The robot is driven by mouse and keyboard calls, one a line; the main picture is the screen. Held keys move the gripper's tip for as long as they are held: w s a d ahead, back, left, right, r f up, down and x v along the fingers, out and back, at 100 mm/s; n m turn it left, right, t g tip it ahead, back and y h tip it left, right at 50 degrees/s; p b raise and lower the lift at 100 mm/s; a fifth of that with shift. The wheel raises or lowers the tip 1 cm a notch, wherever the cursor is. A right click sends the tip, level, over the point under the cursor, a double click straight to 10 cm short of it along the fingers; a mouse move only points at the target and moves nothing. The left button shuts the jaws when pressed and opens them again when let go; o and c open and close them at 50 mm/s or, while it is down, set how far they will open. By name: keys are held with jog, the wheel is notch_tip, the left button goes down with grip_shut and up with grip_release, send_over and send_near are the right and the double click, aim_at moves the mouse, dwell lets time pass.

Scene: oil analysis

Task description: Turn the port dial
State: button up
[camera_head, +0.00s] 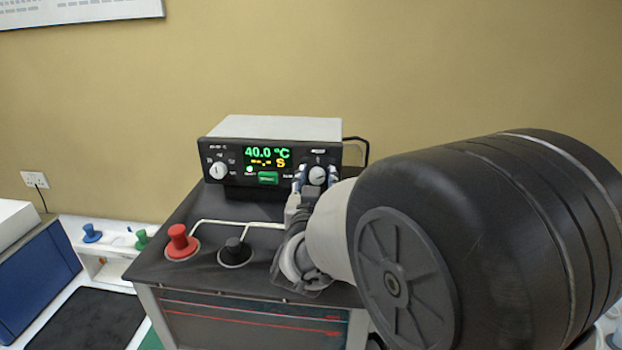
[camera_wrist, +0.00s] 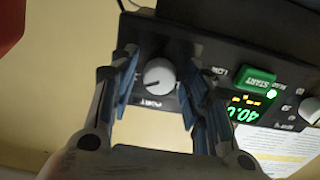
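The port dial is a round light-grey knob (camera_wrist: 159,75) with a dark pointer mark, labelled PORT in the wrist view, where the panel appears upside down. It is the right-hand knob (camera_head: 317,175) on the control unit (camera_head: 230,152) in the head view. My gripper (camera_wrist: 160,78) is open, with one blue-padded finger on each side of the knob. Gaps show between the pads and the knob. In the head view my gripper (camera_head: 316,178) is at the panel's right end, and its fingers partly cover the area around the knob.
The display reads 40.0 °C, with a green START button (camera_head: 268,178) below it and another knob (camera_head: 218,171) at left. A red knob (camera_head: 180,242) and a black knob (camera_head: 235,251) stand on the bench top in front. A blue-sided box (camera_head: 40,275) is at far left.

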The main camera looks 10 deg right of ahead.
jog(key=c, duration=0.8)
jog(key=shift+c, duration=0.2)
jog(key=shift+n, duration=0.4)
jog(key=n+p, duration=0.1)
jog(key=n, duration=0.3)
jog(key=shift+r+n, duration=0.1)
jog(key=shift+n, duration=0.3)
jog(key=n+p, duration=0.2)
jog(key=n, duration=0.3)
jog(key=shift+d, duration=0.1)
jog(key=n+p, duration=0.2)
jog(key=n, duration=0.4)
jog(key=shift+r+n, duration=0.1)
jog(key=shift+n, duration=0.3)
jog(key=n+p, duration=0.3)
jog(key=n, duration=0.3)
jog(key=shift+n, duration=0.4)
